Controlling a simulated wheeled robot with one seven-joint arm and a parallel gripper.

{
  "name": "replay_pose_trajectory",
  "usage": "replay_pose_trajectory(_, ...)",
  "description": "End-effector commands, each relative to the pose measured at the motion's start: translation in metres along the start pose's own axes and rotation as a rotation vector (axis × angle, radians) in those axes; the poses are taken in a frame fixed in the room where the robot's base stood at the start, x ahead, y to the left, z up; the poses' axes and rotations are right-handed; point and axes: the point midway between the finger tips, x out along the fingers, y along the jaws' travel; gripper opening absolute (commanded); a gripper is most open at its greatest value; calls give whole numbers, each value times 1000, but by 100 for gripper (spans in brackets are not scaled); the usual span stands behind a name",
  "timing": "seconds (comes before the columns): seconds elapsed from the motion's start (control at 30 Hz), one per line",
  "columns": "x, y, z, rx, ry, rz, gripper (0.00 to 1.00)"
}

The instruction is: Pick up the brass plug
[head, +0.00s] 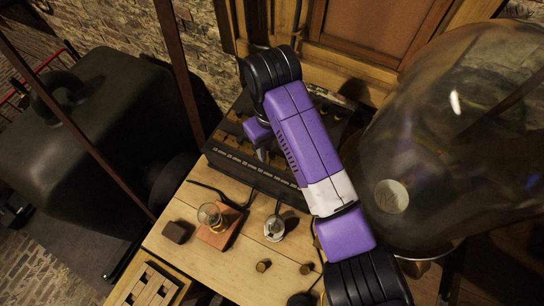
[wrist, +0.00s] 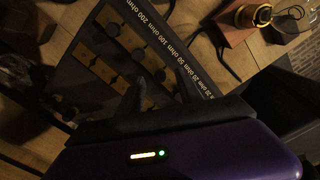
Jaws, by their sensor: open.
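A dark resistance box (head: 240,160) with ohm markings lies on the wooden table, partly hidden by my arm. I cannot tell which of these is the brass plug. My gripper (wrist: 158,82) is open over the box's top, its two dark fingers apart, with nothing clearly held between them. In the head view my gripper is mostly hidden by my arm near the box.
A glass piece on a reddish wooden block (head: 220,232), a round metal item (head: 274,228), a small dark block (head: 175,232) and two small brown cylinders (head: 263,265) are on the table (head: 190,205). A large glass vessel (head: 455,140) stands at right. A slotted wooden rack (head: 150,285) is front left.

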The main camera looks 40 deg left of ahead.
Motion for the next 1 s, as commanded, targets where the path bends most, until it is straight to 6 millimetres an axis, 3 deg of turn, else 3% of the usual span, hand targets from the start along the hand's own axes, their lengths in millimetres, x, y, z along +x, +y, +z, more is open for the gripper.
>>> replay_pose_trajectory(0.03,12,0,0,0,1,1,43)
replay_pose_trajectory(0.2,27,0,0,0,1,0,43)
replay_pose_trajectory(0.53,28,0,0,-1,1,0,43)
replay_pose_trajectory(0.77,28,0,0,-1,1,0,0)
replay_pose_trajectory(1.0,28,0,0,-1,1,0,0)
